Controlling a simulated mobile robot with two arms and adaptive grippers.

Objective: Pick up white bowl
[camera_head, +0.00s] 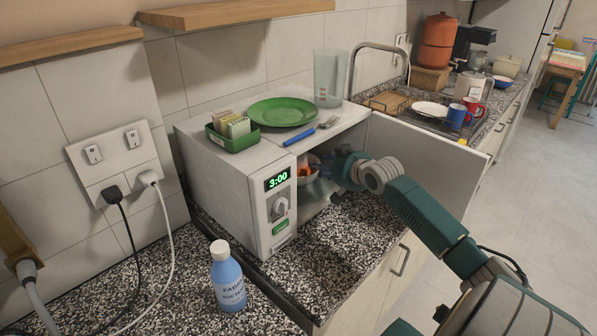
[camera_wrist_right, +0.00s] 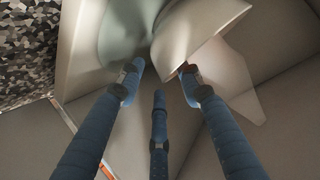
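The white bowl (camera_head: 307,172) sits inside the microwave (camera_head: 222,178), with something orange in or at it. Only part of it shows past the microwave's front edge and my arm. My right arm reaches in through the open front, and its gripper (camera_head: 334,172) is beside the bowl's right side. In the right wrist view the blue fingers (camera_wrist_right: 160,82) are spread apart, with pale curved surfaces just beyond the tips. One of these (camera_wrist_right: 205,38) looks like the bowl's wall. I cannot tell whether a finger touches it. My left gripper is out of view.
The microwave door (camera_head: 425,148) stands open on the right. A green plate (camera_head: 283,111), a fork (camera_head: 312,130), a green box (camera_head: 233,137) and a clear jug (camera_head: 330,77) are on top. A blue bottle (camera_head: 227,278) stands on the counter in front.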

